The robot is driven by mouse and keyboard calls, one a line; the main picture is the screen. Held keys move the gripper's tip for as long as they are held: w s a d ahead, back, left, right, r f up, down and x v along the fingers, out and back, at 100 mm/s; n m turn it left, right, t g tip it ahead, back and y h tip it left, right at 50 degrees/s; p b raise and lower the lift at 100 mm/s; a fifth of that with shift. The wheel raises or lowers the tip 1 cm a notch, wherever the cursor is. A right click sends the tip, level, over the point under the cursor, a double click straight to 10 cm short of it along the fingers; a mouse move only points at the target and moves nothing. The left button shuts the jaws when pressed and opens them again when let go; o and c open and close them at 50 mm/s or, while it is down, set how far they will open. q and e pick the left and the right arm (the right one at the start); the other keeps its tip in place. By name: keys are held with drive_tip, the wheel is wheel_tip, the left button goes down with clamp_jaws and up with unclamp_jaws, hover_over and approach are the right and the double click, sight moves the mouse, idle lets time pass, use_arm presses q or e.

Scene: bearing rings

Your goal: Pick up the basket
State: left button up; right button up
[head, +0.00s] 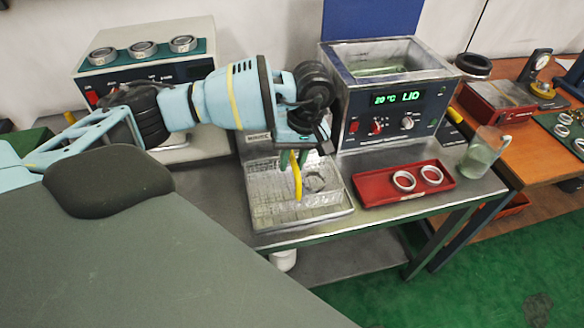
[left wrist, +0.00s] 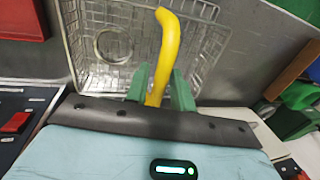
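The wire basket (head: 268,192) sits level in a shallow metal tray on the bench, with a metal ring (head: 315,182) inside. Its yellow handle (head: 297,180) stands up from it. My left gripper (head: 293,159) points down over the basket, one green finger on each side of the handle. In the left wrist view the handle (left wrist: 166,45) runs up between the fingers (left wrist: 160,88), which are apart; contact with it is hard to make out. The basket mesh (left wrist: 205,45) and the ring (left wrist: 112,45) show behind. My right gripper is out of view.
The ultrasonic cleaner (head: 395,110) with an open tank stands behind the basket. A red tray (head: 385,193) with two rings lies to the right, near a glass beaker (head: 482,152). A grey device (head: 140,75) bearing three rings stands behind my left arm.

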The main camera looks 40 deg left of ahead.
use_arm(q)
clamp_jaws()
drive_tip(key=shift+r, duration=0.1)
idle(1.1)
